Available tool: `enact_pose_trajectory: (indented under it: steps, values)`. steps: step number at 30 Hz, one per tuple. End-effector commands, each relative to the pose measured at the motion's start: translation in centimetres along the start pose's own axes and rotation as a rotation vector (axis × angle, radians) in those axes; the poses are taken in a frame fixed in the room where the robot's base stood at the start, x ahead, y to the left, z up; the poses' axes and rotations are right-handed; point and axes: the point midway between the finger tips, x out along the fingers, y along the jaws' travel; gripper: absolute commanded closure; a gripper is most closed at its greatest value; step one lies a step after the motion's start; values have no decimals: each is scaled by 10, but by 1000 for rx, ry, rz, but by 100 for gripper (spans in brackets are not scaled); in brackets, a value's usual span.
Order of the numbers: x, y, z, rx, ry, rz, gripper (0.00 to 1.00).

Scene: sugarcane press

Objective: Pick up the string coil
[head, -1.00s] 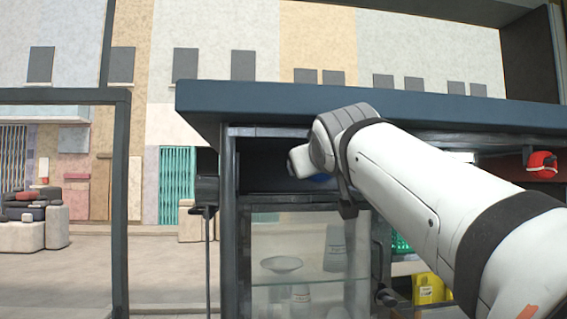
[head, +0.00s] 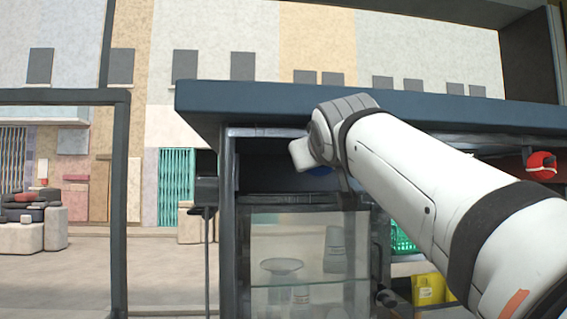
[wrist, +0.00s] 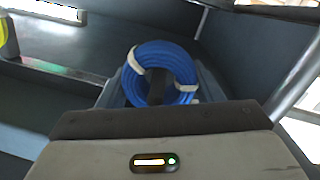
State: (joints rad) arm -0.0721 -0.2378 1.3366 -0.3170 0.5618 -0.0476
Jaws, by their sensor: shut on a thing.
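The string coil is a blue ring with white ties; in the wrist view the string coil (wrist: 182,62) shows just beyond the front edge of my gripper housing. My gripper (wrist: 160,88) is shut on the coil, with a dark finger part showing in the ring's middle. The fingers are hidden there behind my arm.
The dark counter top (head: 300,104) runs above my wrist. Below is a glass-fronted cabinet (head: 300,240) with dishes. A red item (head: 541,164), a green basket (head: 402,238) and a yellow item (head: 428,289) are to the right. Dark shelf walls surround the coil closely.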

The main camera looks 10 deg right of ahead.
Motion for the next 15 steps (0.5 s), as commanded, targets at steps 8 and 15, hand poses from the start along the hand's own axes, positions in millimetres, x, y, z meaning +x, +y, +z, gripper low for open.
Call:
enact_pose_trajectory:
  steps: [8, 15]
  values:
    - [-54, -2, 5, 1, 5, -1, 60]
    - [-105, -4, 8, 1, 4, -3, 60]
